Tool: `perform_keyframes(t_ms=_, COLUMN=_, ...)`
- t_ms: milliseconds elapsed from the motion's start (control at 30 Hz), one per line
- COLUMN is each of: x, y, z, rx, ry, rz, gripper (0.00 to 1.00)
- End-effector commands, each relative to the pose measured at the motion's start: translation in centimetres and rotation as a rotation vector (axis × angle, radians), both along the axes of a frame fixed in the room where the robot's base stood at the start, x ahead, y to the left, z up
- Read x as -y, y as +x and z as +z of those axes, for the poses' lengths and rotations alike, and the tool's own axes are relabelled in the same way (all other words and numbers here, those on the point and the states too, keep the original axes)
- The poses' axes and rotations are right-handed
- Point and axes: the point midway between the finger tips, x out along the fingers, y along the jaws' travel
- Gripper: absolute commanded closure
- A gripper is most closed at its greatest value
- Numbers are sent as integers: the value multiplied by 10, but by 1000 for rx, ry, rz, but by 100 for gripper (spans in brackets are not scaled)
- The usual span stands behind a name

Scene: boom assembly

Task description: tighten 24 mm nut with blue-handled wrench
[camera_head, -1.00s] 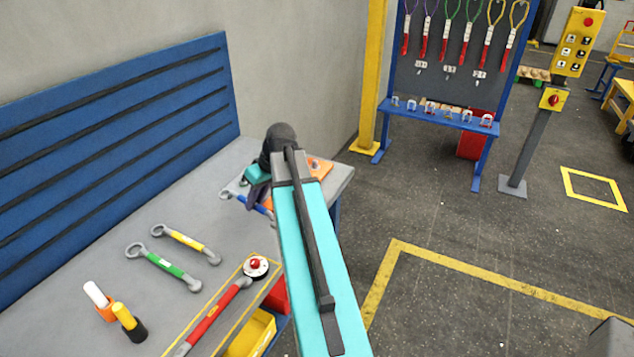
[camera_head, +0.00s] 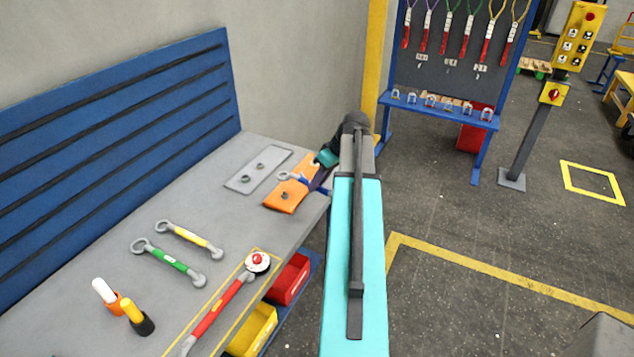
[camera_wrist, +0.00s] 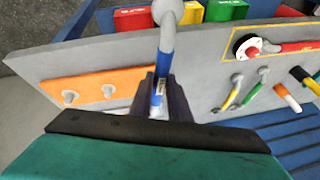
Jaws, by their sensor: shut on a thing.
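My gripper (camera_head: 322,176) is shut on the blue-handled wrench (camera_head: 312,184) near the bench's far right corner. The wrench's grey ring end (camera_head: 284,176) points left, above or beside the orange plate (camera_head: 280,206). The orange plate (camera_wrist: 88,84) carries two grey nuts or bolts, one (camera_wrist: 70,97) and another (camera_wrist: 108,90), left of the wrench there. The ring appears clear of both. No size marking is readable.
A blue slatted panel (camera_head: 110,150) backs the bench; open floor is right.

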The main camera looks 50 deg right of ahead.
Motion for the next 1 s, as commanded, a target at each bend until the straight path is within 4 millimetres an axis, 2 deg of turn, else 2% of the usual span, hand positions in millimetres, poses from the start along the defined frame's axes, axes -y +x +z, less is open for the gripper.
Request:
perform_keyframes(t_ms=467, x=0, y=0, z=-6, rx=1, ry=0, rz=-1, gripper=100)
perform_keyframes(t_ms=1000, x=0, y=0, z=-38, rx=1, ry=0, rz=-1, gripper=100)
